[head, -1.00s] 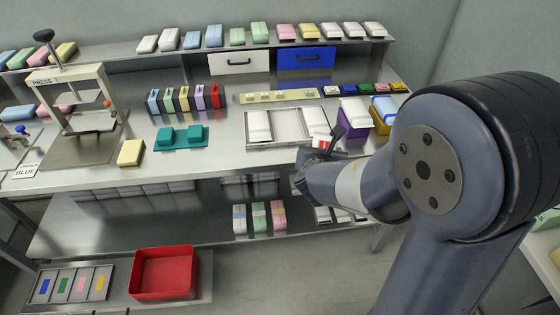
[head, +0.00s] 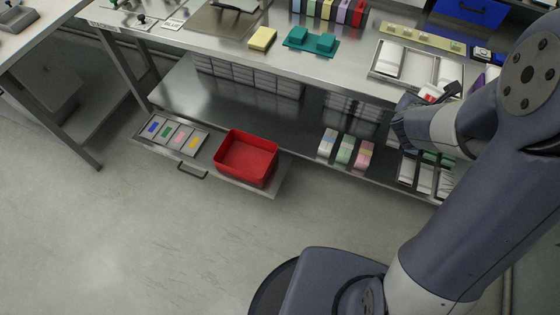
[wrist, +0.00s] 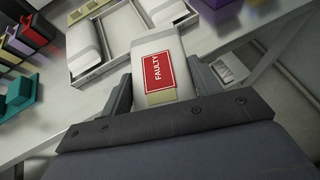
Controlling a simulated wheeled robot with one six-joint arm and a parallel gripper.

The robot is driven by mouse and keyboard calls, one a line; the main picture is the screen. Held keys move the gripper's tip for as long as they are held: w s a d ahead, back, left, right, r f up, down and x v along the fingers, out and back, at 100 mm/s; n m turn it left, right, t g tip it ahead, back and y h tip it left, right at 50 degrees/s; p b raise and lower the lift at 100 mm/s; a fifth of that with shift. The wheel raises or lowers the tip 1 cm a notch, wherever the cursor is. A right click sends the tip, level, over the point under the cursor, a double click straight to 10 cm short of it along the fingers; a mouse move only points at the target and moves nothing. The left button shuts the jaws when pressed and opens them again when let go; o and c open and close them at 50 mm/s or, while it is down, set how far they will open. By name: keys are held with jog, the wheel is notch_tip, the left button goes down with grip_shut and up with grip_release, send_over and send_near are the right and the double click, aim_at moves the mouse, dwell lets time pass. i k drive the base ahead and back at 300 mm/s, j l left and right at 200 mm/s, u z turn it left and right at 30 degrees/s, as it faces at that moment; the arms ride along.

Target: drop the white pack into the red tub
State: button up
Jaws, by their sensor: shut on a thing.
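The white pack (wrist: 155,48) is between the two fingers of my gripper (wrist: 162,88) in the wrist view. It carries a red label reading FAULTY and a pale yellow patch at its near end. In the head view my gripper (head: 418,98) is at the front edge of the bench by the metal tray, with the red label just showing and most of the pack hidden. The red tub (head: 228,170) is open and looks empty. It stands on a low pull-out shelf under the bench, to the left of and below my gripper.
A grey tray with coloured cards (head: 172,136) sits left of the tub. Striped packs (head: 345,150) stand on the lower shelf to its right. The bench (head: 340,75) overhangs behind the tub. The floor (head: 170,230) in front is clear.

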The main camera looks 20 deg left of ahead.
aim_at(248, 161)
jog(key=u, duration=1.35)
jog(key=i+l+u, duration=0.45)
jog(key=l+u, duration=0.25)
jog(key=i+u, duration=0.1)
jog(key=u, duration=0.25)
jog(key=i+u, duration=0.1)
jog(key=u, duration=0.3)
jog(key=i+l+u, duration=0.1)
jog(key=u, duration=0.25)
